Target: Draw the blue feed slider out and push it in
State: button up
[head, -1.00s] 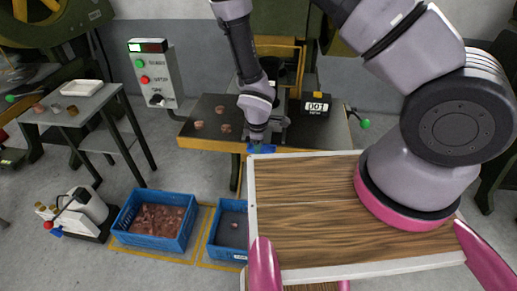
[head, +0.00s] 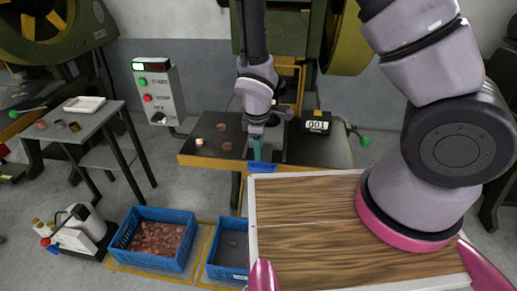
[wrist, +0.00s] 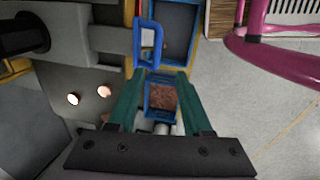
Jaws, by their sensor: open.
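The blue feed slider (head: 262,167) shows at the front edge of the press table. In the wrist view its blue loop-shaped handle (wrist: 158,45) sticks out beyond the table edge, just past my fingertips. My gripper (head: 257,151) points down close above the slider. In the wrist view its two teal fingers (wrist: 161,82) stand apart with nothing held between them. The handle looks apart from the fingers, though the exact gap is hard to judge. The slider's inner part is hidden under the machine.
The press table (head: 205,160) bears several copper pieces and a counter (head: 317,124) reading 001. Blue crates stand on the floor, one full of copper pieces (head: 155,238), one nearly empty (head: 212,265). A control box (head: 160,90) and a grey side table (head: 75,118) are at left.

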aim_at(256, 164)
jog(key=c, duration=0.7)
jog(key=shift+w+a+f+n, duration=0.1)
jog(key=shift+f+n, duration=0.05)
jog(key=shift+n, duration=0.4)
jog(key=shift+w+f+n, duration=0.1)
jog(key=shift+n, duration=0.45)
grip_shut()
jog(key=w+f+n, duration=0.1)
jog(key=n, duration=0.4)
jog(key=w+n, duration=0.1)
jog(key=n, duration=0.4)
jog(key=f+n, duration=0.1)
jog(key=n, duration=0.4)
jog(key=shift+w+a+f+n+t, duration=0.3)
jog(key=shift+w+a+f+t, duration=0.05)
jog(key=shift+w+a+t, duration=0.05)
jog(key=x, duration=0.9)
jog(key=shift+f, duration=0.4)
jog(key=w, duration=0.3)
jog(key=w+d, duration=0.1)
jog(key=w, duration=0.4)
jog(key=shift+w+d, duration=0.4)
